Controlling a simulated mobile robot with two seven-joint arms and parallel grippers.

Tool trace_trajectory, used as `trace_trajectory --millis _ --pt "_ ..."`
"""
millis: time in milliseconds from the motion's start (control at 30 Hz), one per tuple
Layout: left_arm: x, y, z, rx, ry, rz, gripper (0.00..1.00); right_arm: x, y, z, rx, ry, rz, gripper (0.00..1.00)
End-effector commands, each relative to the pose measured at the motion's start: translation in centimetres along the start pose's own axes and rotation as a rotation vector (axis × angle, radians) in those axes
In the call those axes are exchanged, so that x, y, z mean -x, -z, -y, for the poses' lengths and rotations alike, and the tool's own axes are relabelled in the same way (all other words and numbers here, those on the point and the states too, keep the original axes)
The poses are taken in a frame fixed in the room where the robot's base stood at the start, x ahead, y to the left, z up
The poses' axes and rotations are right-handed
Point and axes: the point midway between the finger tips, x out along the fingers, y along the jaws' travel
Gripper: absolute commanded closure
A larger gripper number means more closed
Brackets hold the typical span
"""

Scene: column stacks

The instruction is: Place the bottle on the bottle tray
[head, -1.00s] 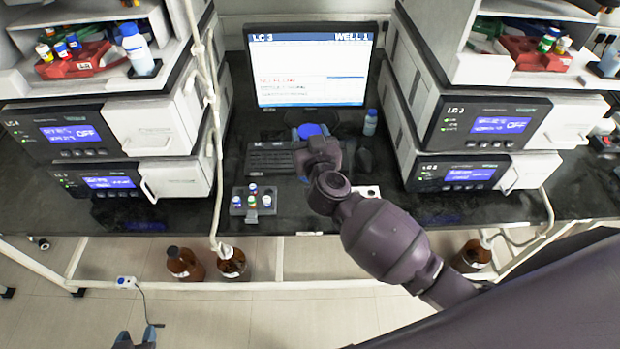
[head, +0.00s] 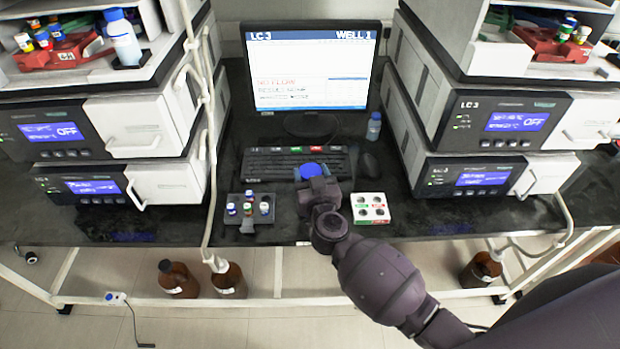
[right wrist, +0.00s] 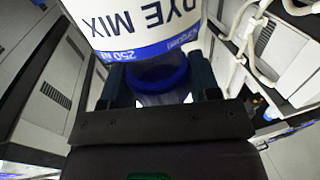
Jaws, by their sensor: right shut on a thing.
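My right gripper (head: 310,175) is over the bench in front of the keyboard. It is shut on a bottle, whose blue cap (head: 312,169) shows between the fingers in the head view. In the right wrist view the fingers (right wrist: 160,85) close around the blue-capped neck, and the white bottle body (right wrist: 140,25) has a label reading DYE MIX and 250. Another white bottle (head: 124,42) with a blue cap stands in a dark bottle tray (head: 132,64) on the left upper shelf. At the right edge, a dark tray-like item (head: 608,68) is only partly visible. My left gripper is out of view.
A monitor (head: 308,68), a keyboard (head: 270,164) and a small bottle (head: 374,126) are on the black bench between two instrument stacks. A vial rack (head: 250,207) and a white holed rack (head: 371,208) flank my right gripper. A white hose (head: 204,100) hangs at left.

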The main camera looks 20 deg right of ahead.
Motion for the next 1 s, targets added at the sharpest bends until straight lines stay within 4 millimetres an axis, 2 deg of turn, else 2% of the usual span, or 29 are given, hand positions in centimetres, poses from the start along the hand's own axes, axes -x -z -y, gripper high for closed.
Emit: trace_trajectory --millis 67,433,467,600,1000 --pt "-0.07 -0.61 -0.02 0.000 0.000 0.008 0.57 -0.05 -0.31 0.03 0.000 0.000 -0.002 1.00" --pt "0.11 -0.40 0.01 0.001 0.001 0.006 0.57 -0.08 -0.39 0.02 0.001 0.000 -0.004 1.00" --pt "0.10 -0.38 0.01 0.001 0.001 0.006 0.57 -0.05 -0.49 0.00 0.000 0.000 -0.002 0.41" --pt "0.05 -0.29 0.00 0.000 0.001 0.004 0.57 -0.04 -0.47 -0.01 0.000 0.000 -0.002 0.19" --pt "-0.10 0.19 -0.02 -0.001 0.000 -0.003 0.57 0.23 -0.12 -0.03 0.000 0.000 -0.002 0.18"
